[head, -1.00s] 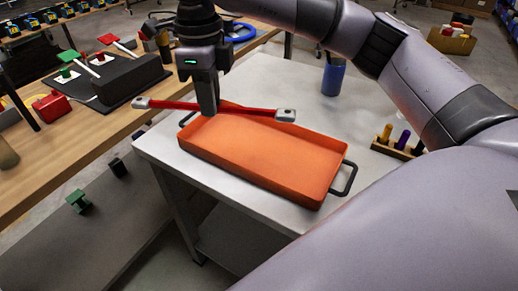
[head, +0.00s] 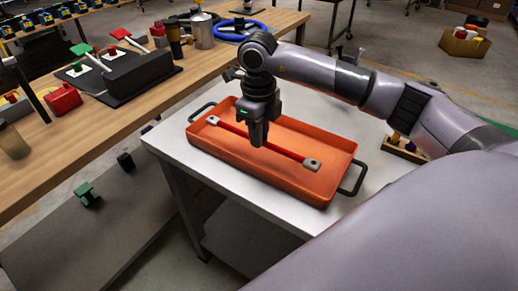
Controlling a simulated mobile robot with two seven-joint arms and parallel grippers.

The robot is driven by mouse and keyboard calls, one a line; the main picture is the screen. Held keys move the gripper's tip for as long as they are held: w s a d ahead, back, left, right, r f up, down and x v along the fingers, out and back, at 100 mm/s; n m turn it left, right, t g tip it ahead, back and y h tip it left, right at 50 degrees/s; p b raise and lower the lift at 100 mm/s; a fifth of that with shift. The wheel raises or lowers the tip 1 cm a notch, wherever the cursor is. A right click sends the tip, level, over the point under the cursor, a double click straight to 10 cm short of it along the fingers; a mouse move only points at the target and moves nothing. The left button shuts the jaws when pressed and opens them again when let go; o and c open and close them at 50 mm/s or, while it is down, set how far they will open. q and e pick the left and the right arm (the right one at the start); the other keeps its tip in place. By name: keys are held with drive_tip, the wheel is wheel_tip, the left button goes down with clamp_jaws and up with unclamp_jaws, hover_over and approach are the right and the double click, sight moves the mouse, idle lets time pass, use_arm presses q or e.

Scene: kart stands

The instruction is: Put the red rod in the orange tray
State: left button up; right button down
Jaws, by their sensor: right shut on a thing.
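The red rod (head: 286,153) has grey end blocks and lies lengthwise along the orange tray (head: 250,177), within its rim as seen in the head view. My right gripper (head: 258,140) points down over the middle of the tray and is shut on the rod near its middle. The fingers hide that part of the rod. I cannot tell whether the rod touches the tray floor. The tray has dark handles at both ends and rests on a white table. My left gripper is not in view.
The white table (head: 178,157) has bare room around the tray. A small block with pegs (head: 400,150) stands to the right, partly behind my arm. A wooden bench (head: 110,135) on the left holds a black stand, a red box (head: 63,98) and a blue ring (head: 240,28).

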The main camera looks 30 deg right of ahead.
sight(259, 160)
wheel_tip(259, 160, down, 5)
drive_tip(key=shift+f, duration=0.15)
idle(0.3)
drive_tip(key=shift+f, duration=0.2)
drive_tip(key=c, duration=1.1)
unclamp_jaws()
drive_tip(key=shift+r, duration=0.1)
drive_tip(key=shift+r, duration=0.25)
wheel_tip(259, 160, up, 12)
drive_tip(key=shift+f+b, duration=0.1)
drive_tip(key=shift+b, duration=0.3)
